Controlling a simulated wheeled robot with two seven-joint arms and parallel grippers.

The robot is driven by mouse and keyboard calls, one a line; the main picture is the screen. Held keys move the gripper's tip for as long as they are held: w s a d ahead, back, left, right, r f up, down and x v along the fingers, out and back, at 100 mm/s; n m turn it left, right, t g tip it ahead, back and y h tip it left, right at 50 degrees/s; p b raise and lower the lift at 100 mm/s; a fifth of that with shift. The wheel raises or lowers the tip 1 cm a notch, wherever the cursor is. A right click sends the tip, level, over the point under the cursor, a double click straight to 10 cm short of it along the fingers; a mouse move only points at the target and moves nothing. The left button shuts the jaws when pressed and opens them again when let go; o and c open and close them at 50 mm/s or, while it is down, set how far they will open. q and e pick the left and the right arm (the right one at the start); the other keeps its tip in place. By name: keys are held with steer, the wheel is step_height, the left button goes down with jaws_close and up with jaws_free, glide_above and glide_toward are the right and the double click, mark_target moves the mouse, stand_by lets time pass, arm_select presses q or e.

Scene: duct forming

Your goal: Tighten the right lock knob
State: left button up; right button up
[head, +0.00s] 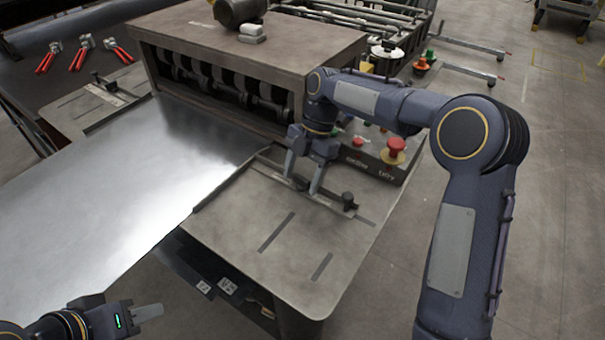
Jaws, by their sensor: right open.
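A guide bar (328,201) lies across the right side table (262,222) of the forming machine. A black lock knob (348,199) stands upright at the bar's near right end. My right gripper (302,184) points down over the bar with its two fingers spread, to the left of this knob and apart from it. Whether anything sits between the fingertips is hard to tell. My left gripper (150,312) is low at the bottom left, beside the sheet's near edge. Its fingers overlap in view, so their opening is unclear.
A shiny metal sheet (105,205) runs into the machine's rollers (215,85). A control box with a red emergency button (395,148) stands close behind my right gripper. A matching left side table (90,105) and red-handled pliers (82,50) are at the far left.

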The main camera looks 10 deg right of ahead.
steer(key=c, duration=1)
steer(key=shift+m, duration=0.8)
steer(key=o, duration=1)
